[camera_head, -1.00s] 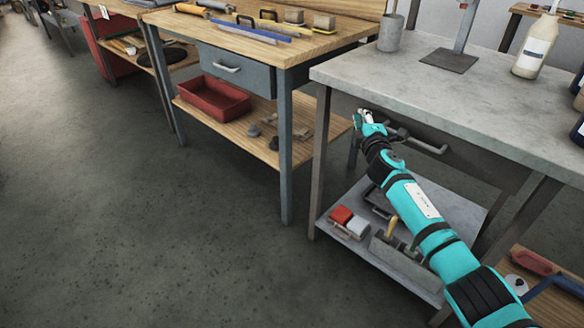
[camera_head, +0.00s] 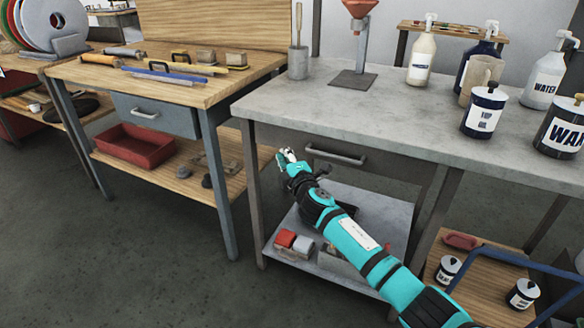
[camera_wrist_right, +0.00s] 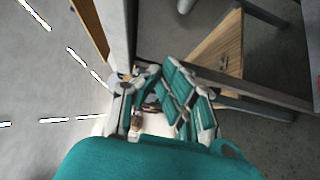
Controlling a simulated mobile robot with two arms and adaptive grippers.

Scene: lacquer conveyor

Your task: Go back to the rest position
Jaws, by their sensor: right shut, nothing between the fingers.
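My right arm reaches up from the lower right in the head view, in front of the grey workbench (camera_head: 330,105). My right gripper (camera_head: 287,156) is at its end, beside the bench's left front leg and below the level of the top. It is shut and empty. In the right wrist view the teal fingers of my right gripper (camera_wrist_right: 160,100) show close up, with a wooden surface and dark bench beams behind them. My left gripper is in neither view.
The grey bench has a drawer with a handle (camera_head: 336,154) close to my right gripper. Bottles and a tin (camera_head: 484,110) stand on its top. A wooden bench (camera_head: 225,85) with tools and a red tray (camera_head: 133,147) below is on the left. The floor at front left is clear.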

